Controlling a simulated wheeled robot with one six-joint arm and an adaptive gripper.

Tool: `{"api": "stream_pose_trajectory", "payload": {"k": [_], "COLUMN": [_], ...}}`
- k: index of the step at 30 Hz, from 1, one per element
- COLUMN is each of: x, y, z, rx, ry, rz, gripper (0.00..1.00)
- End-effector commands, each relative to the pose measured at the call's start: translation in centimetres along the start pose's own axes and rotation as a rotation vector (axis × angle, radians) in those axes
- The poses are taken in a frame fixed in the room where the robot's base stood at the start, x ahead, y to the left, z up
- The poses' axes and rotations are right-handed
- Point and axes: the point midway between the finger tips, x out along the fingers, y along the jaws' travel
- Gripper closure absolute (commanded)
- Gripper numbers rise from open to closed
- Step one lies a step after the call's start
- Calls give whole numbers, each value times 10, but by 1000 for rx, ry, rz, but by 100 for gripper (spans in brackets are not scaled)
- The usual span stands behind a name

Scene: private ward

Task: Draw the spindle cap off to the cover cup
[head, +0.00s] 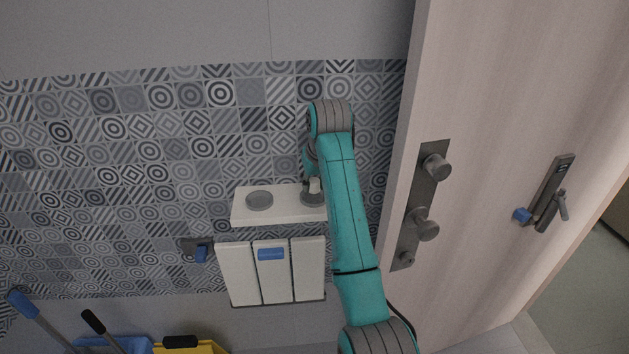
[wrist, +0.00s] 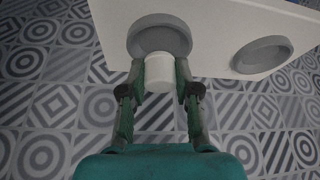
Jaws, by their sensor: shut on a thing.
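A small white cylinder, which looks like the spindle cap (wrist: 160,74), is between the two fingers of my gripper (wrist: 160,88) in the wrist view. The fingers are shut on its sides. Its far end overlaps a round grey cup (wrist: 158,22) on a white shelf; I cannot tell whether it touches the cup or sits in it. A second round grey cup (wrist: 262,55) is to the right, apart from my gripper. In the head view, the white cap (head: 314,185) shows at the shelf's right cup (head: 311,199). I cannot tell which cup is the cover cup.
The white shelf (head: 280,214) projects from a patterned tile wall (head: 150,160). White panels (head: 238,275) hang below it, one with a blue label. A door (head: 500,100) with metal knobs stands to the right. The shelf's left cup (head: 259,200) looks clear above.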

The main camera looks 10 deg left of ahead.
Motion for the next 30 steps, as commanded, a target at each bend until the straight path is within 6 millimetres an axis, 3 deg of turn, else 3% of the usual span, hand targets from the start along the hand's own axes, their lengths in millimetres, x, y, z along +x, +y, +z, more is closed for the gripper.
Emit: {"api": "stream_pose_trajectory", "payload": {"k": [30], "x": [13], "y": [0], "z": [5], "rx": [0], "ry": [0], "rz": [0], "gripper": [100]}}
